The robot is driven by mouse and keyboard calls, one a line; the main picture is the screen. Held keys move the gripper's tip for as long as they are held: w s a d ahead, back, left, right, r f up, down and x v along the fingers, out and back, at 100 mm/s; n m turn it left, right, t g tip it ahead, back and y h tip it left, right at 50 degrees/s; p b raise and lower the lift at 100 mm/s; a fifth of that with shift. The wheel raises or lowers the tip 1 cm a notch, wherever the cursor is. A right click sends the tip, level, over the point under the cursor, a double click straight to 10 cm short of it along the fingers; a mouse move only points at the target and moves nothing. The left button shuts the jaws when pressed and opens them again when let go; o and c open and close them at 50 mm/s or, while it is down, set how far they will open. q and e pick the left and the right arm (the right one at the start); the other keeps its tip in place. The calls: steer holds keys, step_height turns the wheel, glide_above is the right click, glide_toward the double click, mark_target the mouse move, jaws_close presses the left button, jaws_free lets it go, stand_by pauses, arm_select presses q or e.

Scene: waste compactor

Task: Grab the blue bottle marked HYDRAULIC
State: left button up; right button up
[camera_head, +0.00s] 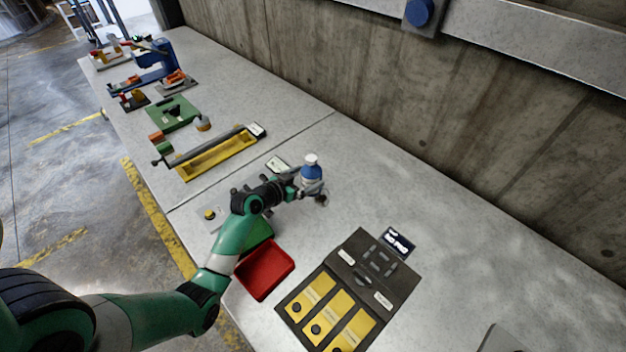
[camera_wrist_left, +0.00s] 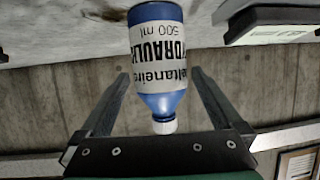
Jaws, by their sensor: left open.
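The blue bottle (camera_head: 312,170) with a white cap stands on the table at the middle of the head view. In the left wrist view the blue bottle (camera_wrist_left: 158,60) shows a white label with large dark lettering, partly reading "HYDRAULI", and "500 ml". My left gripper (camera_head: 313,190) is at the bottle, its fingers reaching to either side of it. In the left wrist view my left gripper (camera_wrist_left: 158,85) is open, with the bottle between the fingers and a visible gap on each side. My right gripper is not in view.
A red tray (camera_head: 264,268) sits below my left arm. A dark case with yellow panels (camera_head: 312,292) lies toward the front, beside a small dark sign (camera_head: 397,242). A yellow tray (camera_head: 222,155) is further back. The table right of the bottle is clear up to the concrete wall.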

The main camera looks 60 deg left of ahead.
arm_select(q)
steer(key=shift+w+a+f, duration=0.15)
steer(key=shift+w+f, duration=0.05)
steer(key=shift+w, duration=0.2)
steer(key=b+x, duration=0.1)
steer(key=x, duration=0.1)
steer(key=b+x, duration=0.1)
steer(key=x, duration=0.1)
steer(key=shift+w+f, duration=0.1)
steer(key=shift+f, duration=0.35)
steer(key=shift+w+a, duration=0.2)
steer(key=shift+w, duration=0.15)
steer(key=c, duration=1.5)
steer(key=shift+o, duration=0.2)
steer(key=shift+r, duration=0.15)
